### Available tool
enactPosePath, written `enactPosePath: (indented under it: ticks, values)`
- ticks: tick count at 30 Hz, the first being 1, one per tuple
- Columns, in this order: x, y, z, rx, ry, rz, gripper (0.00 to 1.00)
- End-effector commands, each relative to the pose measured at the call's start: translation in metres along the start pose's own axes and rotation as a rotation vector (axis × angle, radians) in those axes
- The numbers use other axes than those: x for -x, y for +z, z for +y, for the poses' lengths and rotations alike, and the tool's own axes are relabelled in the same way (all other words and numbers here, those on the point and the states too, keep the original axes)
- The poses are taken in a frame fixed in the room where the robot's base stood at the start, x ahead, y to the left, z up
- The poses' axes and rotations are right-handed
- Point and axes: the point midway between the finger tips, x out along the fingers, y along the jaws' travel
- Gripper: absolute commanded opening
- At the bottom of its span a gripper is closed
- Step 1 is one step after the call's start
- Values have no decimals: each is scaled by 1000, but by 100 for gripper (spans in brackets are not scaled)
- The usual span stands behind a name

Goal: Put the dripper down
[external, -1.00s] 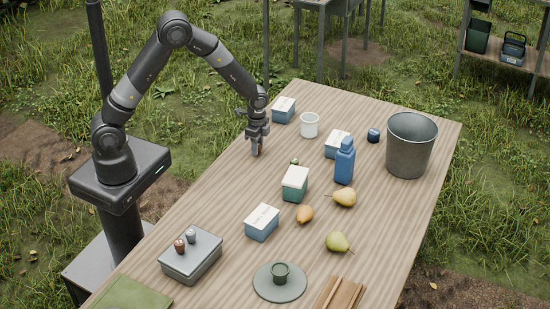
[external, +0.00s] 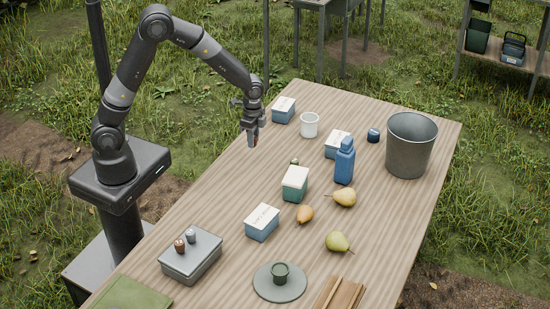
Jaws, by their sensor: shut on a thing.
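My gripper (external: 252,138) is shut and points down, raised above the far left part of the wooden table (external: 225,190). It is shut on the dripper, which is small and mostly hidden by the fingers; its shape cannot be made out. The held thing is clear of the tabletop. A bare stretch of wood lies below and in front of the gripper.
A blue-and-white box (external: 283,110) and a white cup (external: 309,125) stand right of the gripper. A green-and-white box (external: 295,184), blue bottle (external: 344,161), pears (external: 338,242) and metal bucket (external: 408,146) stand farther right. A grey case (external: 190,256) is nearer the camera.

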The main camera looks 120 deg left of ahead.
Motion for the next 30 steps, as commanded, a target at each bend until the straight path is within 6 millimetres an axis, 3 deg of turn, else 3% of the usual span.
enactPosePath:
  ticks: [3,9,23,26,30]
  values:
    - [17,-4,28,-5,-2,2,6]
    - [35,-7,60,-3,-1,1,6]
    - [43,-12,80,-10,0,-1,6]
    - [45,-22,98,-36,0,-1,6]
    - [50,-42,142,-99,0,-1,6]
